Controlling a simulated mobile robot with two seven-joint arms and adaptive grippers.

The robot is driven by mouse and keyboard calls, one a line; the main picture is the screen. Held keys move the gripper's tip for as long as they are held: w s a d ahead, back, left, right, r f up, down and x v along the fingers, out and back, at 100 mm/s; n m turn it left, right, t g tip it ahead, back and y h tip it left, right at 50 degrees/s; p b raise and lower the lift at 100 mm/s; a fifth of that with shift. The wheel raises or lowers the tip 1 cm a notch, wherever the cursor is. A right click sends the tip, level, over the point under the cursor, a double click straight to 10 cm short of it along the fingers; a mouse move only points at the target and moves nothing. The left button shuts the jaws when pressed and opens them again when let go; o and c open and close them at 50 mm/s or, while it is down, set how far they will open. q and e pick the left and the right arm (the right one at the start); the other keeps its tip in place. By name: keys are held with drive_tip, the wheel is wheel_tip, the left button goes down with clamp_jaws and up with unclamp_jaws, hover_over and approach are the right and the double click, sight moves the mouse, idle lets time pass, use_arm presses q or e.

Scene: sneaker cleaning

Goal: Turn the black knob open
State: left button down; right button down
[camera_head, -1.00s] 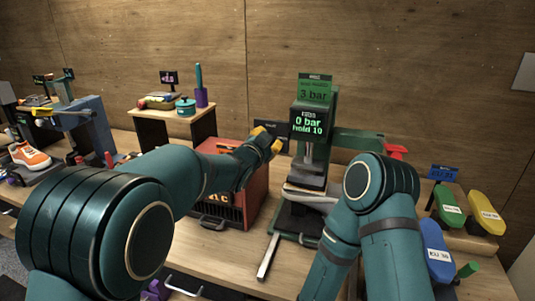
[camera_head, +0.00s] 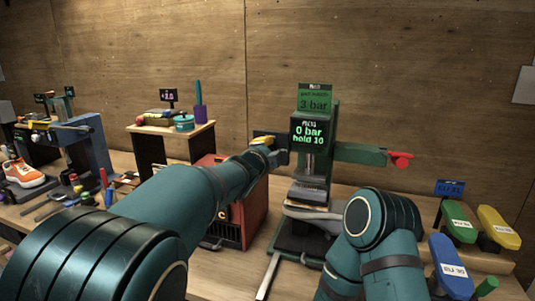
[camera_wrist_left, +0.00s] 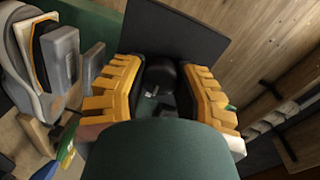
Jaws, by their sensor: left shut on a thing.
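The black knob (camera_wrist_left: 159,74) shows in the left wrist view as a dark round shape between the yellow fingers of my left gripper (camera_wrist_left: 160,95). The fingers stand on either side of it and are shut on it. A dark flat panel (camera_wrist_left: 178,35) lies behind the knob. In the head view my left gripper (camera_head: 264,144) is at the dark panel (camera_head: 278,150) above the red box (camera_head: 250,215), and the knob is hidden there. The knob's exact angle cannot be told. My right arm shows at lower right, but its gripper is out of view.
The green press (camera_head: 312,165) stands just right of my left gripper, its screen reading 0 bar. Its arm ends in a red handle (camera_head: 400,160). A small wooden stand (camera_head: 170,129) is at left.

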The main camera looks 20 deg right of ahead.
use_arm(q)
drive_tip(key=shift+r+m, duration=0.1)
drive_tip(key=shift+m, duration=0.3)
drive_tip(key=c, duration=0.6)
unclamp_jaws()
drive_tip(key=shift+d, duration=0.1)
drive_tip(key=v, duration=1.2)
